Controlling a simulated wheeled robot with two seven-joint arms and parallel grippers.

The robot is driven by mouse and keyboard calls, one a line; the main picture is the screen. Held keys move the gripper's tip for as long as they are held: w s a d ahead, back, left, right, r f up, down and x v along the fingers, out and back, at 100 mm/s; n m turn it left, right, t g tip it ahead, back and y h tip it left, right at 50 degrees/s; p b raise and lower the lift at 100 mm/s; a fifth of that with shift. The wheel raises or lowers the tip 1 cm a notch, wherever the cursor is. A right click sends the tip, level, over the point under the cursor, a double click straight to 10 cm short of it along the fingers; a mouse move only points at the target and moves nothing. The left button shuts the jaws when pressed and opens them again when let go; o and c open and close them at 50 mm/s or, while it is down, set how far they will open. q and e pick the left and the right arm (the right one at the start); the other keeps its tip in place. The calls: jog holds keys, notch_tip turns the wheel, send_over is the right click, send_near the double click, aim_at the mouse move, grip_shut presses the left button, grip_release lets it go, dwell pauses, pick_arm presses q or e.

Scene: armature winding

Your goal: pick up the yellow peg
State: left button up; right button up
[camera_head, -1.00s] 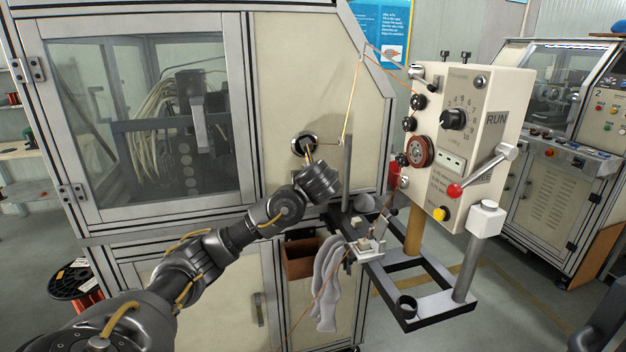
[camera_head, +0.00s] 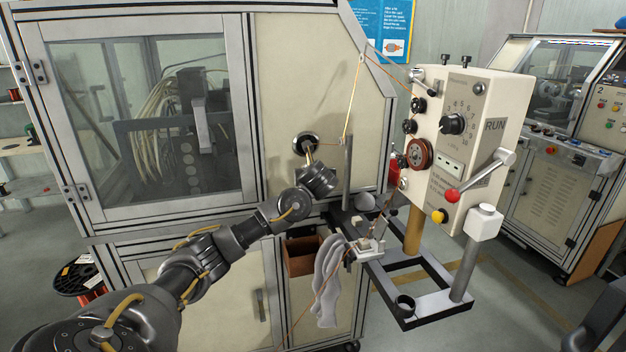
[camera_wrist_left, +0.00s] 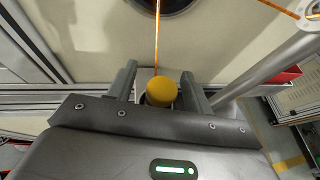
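The yellow peg (camera_wrist_left: 161,91) shows its rounded end in the left wrist view, between the two fingers of my left gripper (camera_wrist_left: 160,82). Narrow gaps seem to separate the peg from the fingers, so they look open around it. An orange wire (camera_wrist_left: 157,40) runs from the peg's far side up towards a dark round opening. In the head view my left gripper (camera_head: 309,157) points at the dark round opening (camera_head: 305,143) in the cream machine panel. The peg is too small to make out clearly there.
The cream control box (camera_head: 470,140) with a dial and red-knobbed lever stands right of my left arm. A grey post (camera_head: 347,180) rises just right of the gripper. Thin wire runs up above it. A cloth (camera_head: 327,285) hangs below.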

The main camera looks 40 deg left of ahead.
pick_arm(q)
jog(key=c, duration=1)
jog(key=shift+c, duration=0.2)
jog(key=shift+r+b, duration=0.45)
jog(key=shift+r, duration=0.2)
jog(key=s+d+r+p, duration=0.2)
jog(key=s+d+r, duration=0.5)
jog(key=s+r, duration=0.4)
jog(key=shift+s+d+r, duration=0.15)
jog(key=shift+s+r, duration=0.25)
